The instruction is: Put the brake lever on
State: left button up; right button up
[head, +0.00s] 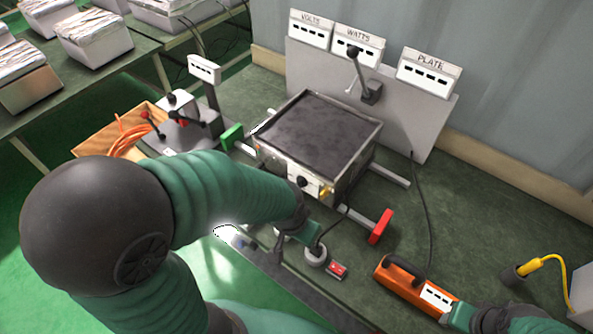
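No part in view is labelled as a brake lever. A black-knobbed lever (358,72) stands upright on the grey back panel below the WATTS display. Another device at the left has levers with red and black knobs (178,119). My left arm crosses the middle, and its gripper (292,238) is low in front of the metal heating box (318,135), close to a small white round part (316,256) with a cable. My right gripper (462,317) is at the bottom right beside the end of an orange handled tool (405,286). The finger gaps are not clear for either gripper.
The box sits on rails with a green end block (231,137) and a red end block (381,226). A small red item (337,270) lies on the bench. A wooden tray (92,137) holds orange cable. A yellow plug (528,267) is at the right. Foil-covered boxes stand at the upper left.

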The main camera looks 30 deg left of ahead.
aim_at(242, 243)
jog(key=u, duration=1.7)
jog(key=k+l+z, duration=0.3)
jog(key=k, duration=0.25)
jog(key=k+l+z, duration=0.25)
jog(key=k, duration=0.25)
jog(key=l, duration=0.05)
